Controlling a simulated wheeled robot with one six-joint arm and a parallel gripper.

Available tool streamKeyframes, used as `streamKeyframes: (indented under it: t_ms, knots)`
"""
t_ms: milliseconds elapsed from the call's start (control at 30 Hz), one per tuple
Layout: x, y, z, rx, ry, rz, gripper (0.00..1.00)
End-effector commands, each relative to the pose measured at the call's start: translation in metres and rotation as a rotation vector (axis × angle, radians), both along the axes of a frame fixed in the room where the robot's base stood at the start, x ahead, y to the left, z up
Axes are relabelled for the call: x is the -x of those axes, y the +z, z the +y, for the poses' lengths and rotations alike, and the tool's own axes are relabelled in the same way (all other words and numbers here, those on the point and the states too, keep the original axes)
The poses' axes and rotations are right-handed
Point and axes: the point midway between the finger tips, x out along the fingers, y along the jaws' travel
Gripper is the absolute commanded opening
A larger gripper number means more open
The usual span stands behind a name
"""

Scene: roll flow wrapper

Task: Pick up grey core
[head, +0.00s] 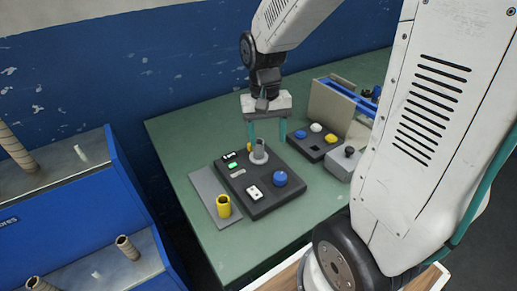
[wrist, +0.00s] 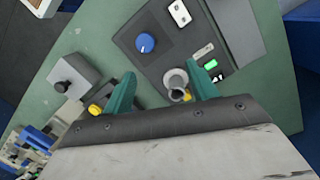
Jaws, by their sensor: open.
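The grey core (head: 260,147) stands upright on a pale round base on the black control panel (head: 262,200). In the wrist view the core (wrist: 174,80) shows from above as a grey ring, nearer the right finger than the left. My gripper (head: 267,136) has two teal fingers, spread apart, pointing down with the core between or just beneath them. In the wrist view the open gripper (wrist: 163,90) frames the core without visible contact. The exact height of the fingertips against the core is hard to tell.
The panel carries a blue knob (head: 280,178), a white switch (head: 253,192) and a lit green display (head: 233,165). A yellow hollow cylinder (head: 223,206) stands on a grey plate to the left. A second control box (head: 312,147) sits right of my gripper. The green table (head: 185,135) is clear at back left.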

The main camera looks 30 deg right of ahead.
Motion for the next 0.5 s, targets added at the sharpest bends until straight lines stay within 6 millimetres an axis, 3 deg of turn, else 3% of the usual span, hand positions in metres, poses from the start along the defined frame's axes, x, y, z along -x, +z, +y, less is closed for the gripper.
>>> streamKeyframes:
  t_ms: [133, 200, 267, 500]
  knots:
    - [-0.038, -0.031, -0.013, 0.021, -0.146, -0.024, 0.58]
    - [-0.058, -0.038, -0.017, 0.033, -0.222, -0.064, 0.58]
    - [-0.072, -0.033, -0.019, 0.041, -0.279, -0.116, 0.58]
    - [-0.076, -0.048, -0.019, 0.046, -0.345, -0.142, 0.58]
